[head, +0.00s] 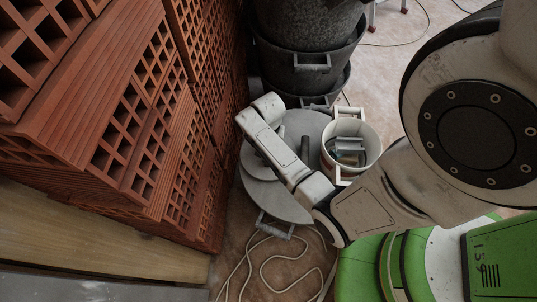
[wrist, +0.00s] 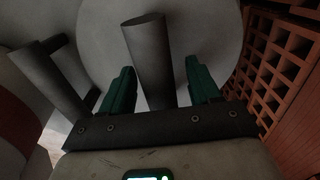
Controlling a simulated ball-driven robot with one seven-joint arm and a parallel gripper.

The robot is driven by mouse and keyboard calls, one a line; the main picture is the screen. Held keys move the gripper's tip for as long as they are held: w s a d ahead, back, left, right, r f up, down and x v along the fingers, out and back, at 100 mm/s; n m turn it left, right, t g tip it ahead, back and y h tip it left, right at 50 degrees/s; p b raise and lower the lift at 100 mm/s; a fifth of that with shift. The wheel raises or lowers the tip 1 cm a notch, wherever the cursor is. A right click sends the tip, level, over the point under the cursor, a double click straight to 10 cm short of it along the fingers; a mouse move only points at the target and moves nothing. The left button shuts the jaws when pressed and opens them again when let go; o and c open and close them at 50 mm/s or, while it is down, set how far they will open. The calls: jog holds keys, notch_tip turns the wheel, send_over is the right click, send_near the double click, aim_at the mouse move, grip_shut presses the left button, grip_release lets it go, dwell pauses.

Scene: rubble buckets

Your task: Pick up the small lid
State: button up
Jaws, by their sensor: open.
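The small lid (wrist: 205,30) is a pale grey disc with a dark cylindrical handle (wrist: 146,60). In the head view the small lid (head: 255,158) shows partly to the left of my wrist, on a larger grey round lid (head: 290,206). My gripper (wrist: 160,80) is open in the wrist view, its two green fingers on either side of the small lid's handle, with visible gaps. In the head view my own arm hides the fingers and the handle.
A dark handle (head: 305,150) stands on the larger lid. A white bucket (head: 343,128) with rubble inside is at the right. Black buckets (head: 305,75) are stacked behind. Hollow red bricks (head: 110,110) rise close on the left. A pale cable (head: 265,265) lies on the floor.

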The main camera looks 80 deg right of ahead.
jog(key=shift+f, duration=0.5)
jog(key=shift+c, duration=0.3)
jog(key=c, duration=1.1)
